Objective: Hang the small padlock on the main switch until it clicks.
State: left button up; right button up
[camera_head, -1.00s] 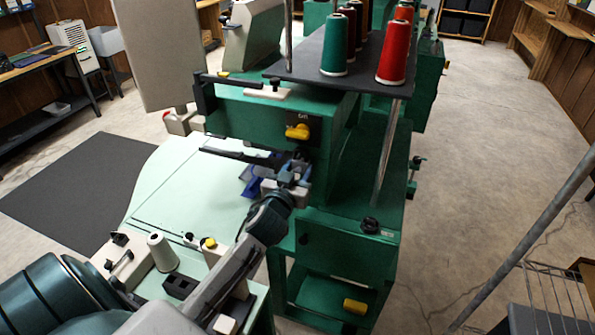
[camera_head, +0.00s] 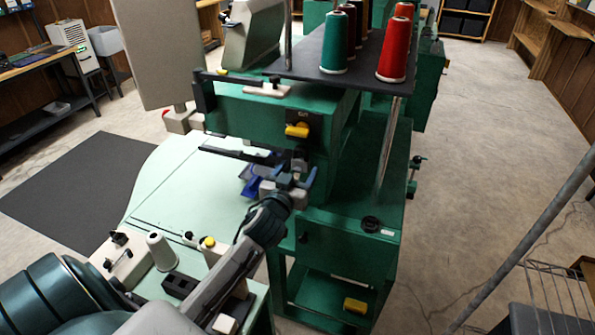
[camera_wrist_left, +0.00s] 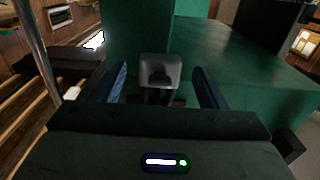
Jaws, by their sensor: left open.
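A yellow knob (camera_head: 297,131) sits on a black plate on the front of the green machine head (camera_head: 250,118); it looks like the main switch. My left gripper (camera_head: 291,179) is below this knob, open, with blue fingers apart. In the left wrist view its fingers (camera_wrist_left: 162,86) stand either side of a small grey block (camera_wrist_left: 160,68) with a dark shape on its face, in front of green metal. I cannot tell whether this block is the padlock, or whether the fingers touch it. No padlock can be made out for certain. My right gripper is not in view.
Red (camera_head: 395,48) and green (camera_head: 334,45) thread cones stand on the dark rack above. A pale green table (camera_head: 190,185) lies left of the gripper, with a white spool (camera_head: 162,252) near its front. A slanting metal pole (camera_head: 535,230) stands at right. Floor beyond is clear.

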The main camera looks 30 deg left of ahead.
pick_arm(q)
jog(key=b+v, duration=0.3)
jog(key=v, duration=0.7)
jog(key=shift+b, duration=0.3)
jog(key=shift+s+a, duration=0.1)
